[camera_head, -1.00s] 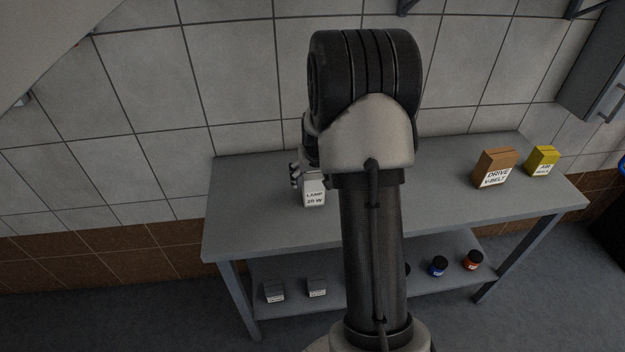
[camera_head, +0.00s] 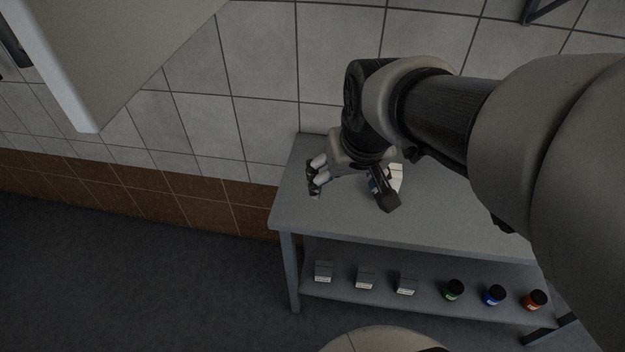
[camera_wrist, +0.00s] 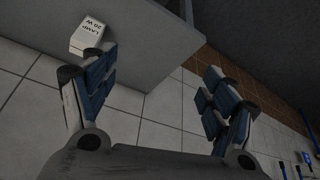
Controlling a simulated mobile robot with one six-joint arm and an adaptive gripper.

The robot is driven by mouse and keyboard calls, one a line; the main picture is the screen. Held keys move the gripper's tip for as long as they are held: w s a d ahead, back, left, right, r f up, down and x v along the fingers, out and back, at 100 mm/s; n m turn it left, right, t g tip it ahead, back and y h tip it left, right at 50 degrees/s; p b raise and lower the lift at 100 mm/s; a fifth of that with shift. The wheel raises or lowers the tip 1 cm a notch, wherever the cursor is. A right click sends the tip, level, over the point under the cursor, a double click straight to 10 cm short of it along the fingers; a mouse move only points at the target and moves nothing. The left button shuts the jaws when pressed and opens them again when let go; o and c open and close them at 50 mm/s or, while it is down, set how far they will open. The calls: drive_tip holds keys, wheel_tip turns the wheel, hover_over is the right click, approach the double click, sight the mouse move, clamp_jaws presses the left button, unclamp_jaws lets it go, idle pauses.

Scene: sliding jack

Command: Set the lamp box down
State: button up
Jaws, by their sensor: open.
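The lamp box (camera_head: 397,175) is small and white and rests on the grey table top (camera_head: 425,220). In the head view it is partly hidden behind the right finger of my gripper (camera_head: 350,197). In the wrist view the lamp box (camera_wrist: 87,37) shows its "LAMP 20 W" label, upside down, at the upper left. It lies outside the jaws, beyond the left finger's tip. My gripper (camera_wrist: 160,65) is open with nothing between its fingers, over the left end of the table. Whether a finger touches the box is hard to tell.
The lower shelf (camera_head: 433,291) holds several small grey boxes and a row of jars, among them a green-labelled jar (camera_head: 454,290), a blue jar (camera_head: 494,295) and an orange jar (camera_head: 534,299). A tiled wall stands behind the table. Floor left of the table is clear.

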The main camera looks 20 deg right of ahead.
drive_tip(key=s+a+n, duration=0.1)
drive_tip(key=s+a, duration=0.2)
drive_tip(key=s, duration=0.3)
drive_tip(key=s+a+n+y, duration=0.1)
drive_tip(key=s+a, duration=0.3)
drive_tip(key=s, duration=0.2)
drive_tip(key=shift+s+r, duration=0.2)
drive_tip(key=shift+s, duration=0.05)
